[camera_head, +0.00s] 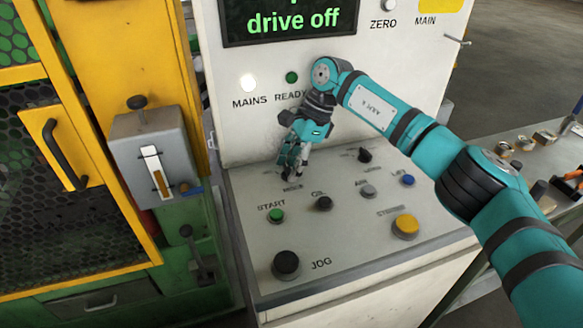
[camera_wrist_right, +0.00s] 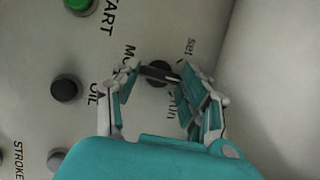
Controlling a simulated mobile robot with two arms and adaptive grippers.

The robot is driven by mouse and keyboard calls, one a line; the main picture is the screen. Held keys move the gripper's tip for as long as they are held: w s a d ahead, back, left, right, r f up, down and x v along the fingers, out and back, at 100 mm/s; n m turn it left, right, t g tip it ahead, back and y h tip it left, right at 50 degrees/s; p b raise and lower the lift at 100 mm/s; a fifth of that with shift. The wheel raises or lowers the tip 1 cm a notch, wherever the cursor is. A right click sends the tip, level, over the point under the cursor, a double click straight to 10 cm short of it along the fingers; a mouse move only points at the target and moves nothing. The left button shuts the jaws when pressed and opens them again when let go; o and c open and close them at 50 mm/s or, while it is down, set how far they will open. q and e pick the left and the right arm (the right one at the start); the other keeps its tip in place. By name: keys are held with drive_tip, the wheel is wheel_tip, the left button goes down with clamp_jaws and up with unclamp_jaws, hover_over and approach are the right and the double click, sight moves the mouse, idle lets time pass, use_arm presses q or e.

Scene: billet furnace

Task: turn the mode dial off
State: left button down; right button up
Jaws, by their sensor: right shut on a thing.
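The mode dial (camera_wrist_right: 157,73) is a small black knob with a bar-shaped grip on the pale sloping panel, between the labels "set" and "run". My right gripper (camera_wrist_right: 158,78) has its fingers on both sides of the dial and is shut on its bar. In the head view, my right gripper (camera_head: 300,168) reaches down to the panel above the partly covered MODE label and hides the dial. Which label the dial points to I cannot tell. My left gripper is in neither view.
The panel (camera_head: 340,235) also bears a green START button (camera_head: 276,215), a black OIL knob (camera_head: 324,203), a black JOG knob (camera_head: 286,264), a yellow button (camera_head: 405,225) and another black dial (camera_head: 365,155). The display (camera_head: 290,20) reads "drive off". A grey lever box (camera_head: 150,150) stands left.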

drive_tip(key=shift+w+r, duration=0.1)
drive_tip(key=shift+r, duration=0.05)
drive_tip(key=o, duration=1.2)
drive_tip(key=shift+c, duration=0.2)
drive_tip(key=v, duration=1.2)
